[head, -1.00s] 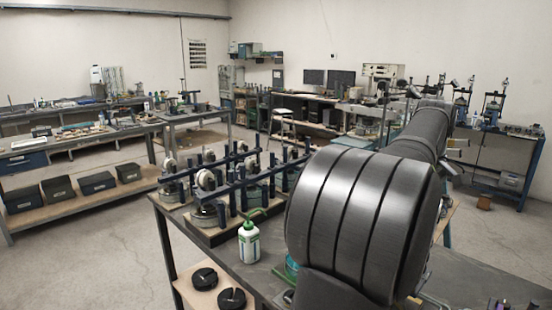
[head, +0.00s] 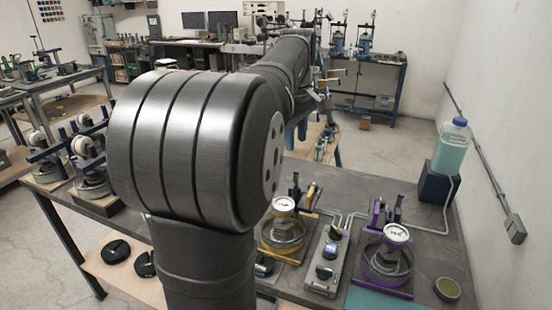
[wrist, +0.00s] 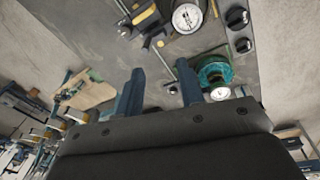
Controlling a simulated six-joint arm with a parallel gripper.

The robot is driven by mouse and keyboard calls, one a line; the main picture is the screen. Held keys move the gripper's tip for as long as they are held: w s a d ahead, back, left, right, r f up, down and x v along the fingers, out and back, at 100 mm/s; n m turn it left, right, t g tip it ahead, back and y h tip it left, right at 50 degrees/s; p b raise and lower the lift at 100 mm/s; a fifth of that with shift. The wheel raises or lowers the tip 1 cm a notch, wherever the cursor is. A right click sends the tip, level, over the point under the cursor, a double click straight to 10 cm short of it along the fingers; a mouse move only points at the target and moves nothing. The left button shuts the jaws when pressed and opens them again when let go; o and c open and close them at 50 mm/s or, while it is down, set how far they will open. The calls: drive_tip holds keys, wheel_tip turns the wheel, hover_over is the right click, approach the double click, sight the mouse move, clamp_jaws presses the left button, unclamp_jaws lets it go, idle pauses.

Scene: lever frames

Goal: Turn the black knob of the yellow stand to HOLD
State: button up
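The yellow stand (head: 283,237) is on the workbench just right of my arm in the head view. It has a round white gauge (head: 283,206) on top, and my arm hides part of its left side. A small dark knob-like part (head: 263,267) sits at its lower left; I cannot read any label. In the wrist view a yellow stand part (wrist: 146,20), a white gauge (wrist: 187,18) and two black knobs (wrist: 237,18) show near the top edge. My gripper (wrist: 160,67) is open and empty, its two blue fingers apart, above the bench and away from the knobs.
A grey control box (head: 325,262) with knobs stands between the yellow stand and the purple stand (head: 386,262). A bottle of teal liquid (head: 451,147) stands on a dark block at the right. A teal round stand (wrist: 213,70) lies near my right finger in the wrist view.

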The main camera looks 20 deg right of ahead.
sight(313, 185)
drive_tip(key=w+d+f+n+g, duration=0.1)
drive_tip(key=w+d+f+n, duration=0.2)
drive_tip(key=w+d, duration=0.5)
drive_tip(key=shift+y, duration=0.4)
drive_tip(key=f, duration=0.5)
drive_tip(key=s+d+f, duration=0.1)
drive_tip(key=f, duration=0.5)
drive_tip(key=s+f, duration=0.1)
drive_tip(key=f, duration=0.5)
drive_tip(key=shift+s+d+f, duration=0.1)
drive_tip(key=shift+d+f, duration=0.1)
drive_tip(key=shift+d, duration=0.15)
